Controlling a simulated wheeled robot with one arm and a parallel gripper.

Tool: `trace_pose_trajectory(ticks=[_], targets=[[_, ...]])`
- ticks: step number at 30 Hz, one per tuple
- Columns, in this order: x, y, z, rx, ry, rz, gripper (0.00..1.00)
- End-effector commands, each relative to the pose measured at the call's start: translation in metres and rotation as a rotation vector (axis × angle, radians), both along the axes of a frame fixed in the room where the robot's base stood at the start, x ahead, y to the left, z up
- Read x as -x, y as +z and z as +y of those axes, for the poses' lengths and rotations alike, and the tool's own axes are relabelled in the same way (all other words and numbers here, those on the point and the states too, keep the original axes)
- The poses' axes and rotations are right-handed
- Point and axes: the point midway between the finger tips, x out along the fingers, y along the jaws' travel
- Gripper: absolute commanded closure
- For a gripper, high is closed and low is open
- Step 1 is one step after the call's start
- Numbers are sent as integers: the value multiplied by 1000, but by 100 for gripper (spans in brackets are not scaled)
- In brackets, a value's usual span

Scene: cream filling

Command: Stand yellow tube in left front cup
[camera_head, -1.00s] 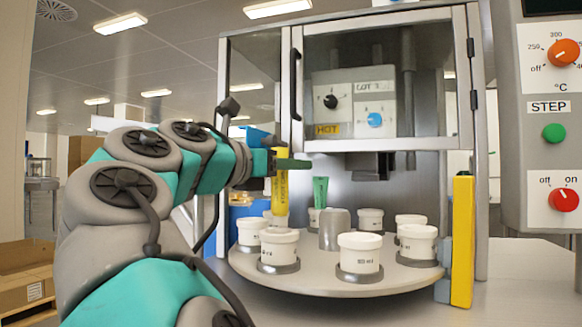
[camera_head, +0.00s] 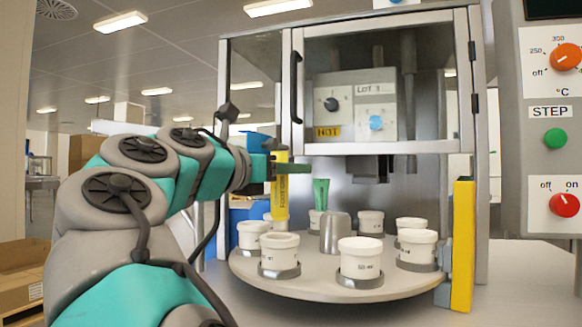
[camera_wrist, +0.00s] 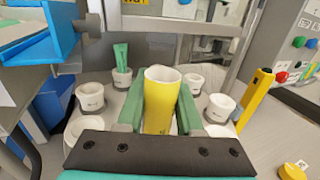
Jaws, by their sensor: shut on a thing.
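My gripper (camera_head: 283,168) is shut on the yellow tube (camera_head: 281,200) and holds it upright. In the wrist view the tube (camera_wrist: 161,112) shows its open top between the green fingers. In the head view its lower end appears just above and slightly behind the rim of the white left front cup (camera_head: 279,257), with a small gap showing. That cup sits in a grey holder on the turntable and shows no tube in it. In the wrist view the tube and my gripper hide the area right below.
The round turntable (camera_head: 310,283) carries several other white cups, such as the front right one (camera_head: 360,262), around a grey hub (camera_head: 334,232). A green tube (camera_head: 320,193) stands in a rear cup. A yellow post (camera_head: 463,243) stands right; the cabinet (camera_head: 380,20) rises behind.

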Motion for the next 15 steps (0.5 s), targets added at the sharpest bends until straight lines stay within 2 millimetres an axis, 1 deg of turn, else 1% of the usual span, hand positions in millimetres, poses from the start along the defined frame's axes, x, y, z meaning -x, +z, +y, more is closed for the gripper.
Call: trace_pose_trajectory(ticks=[10, 15], targets=[[0, -1, 0, -1, 0, 1, 100], [0, -4, 0, -1, 0, 1, 100]])
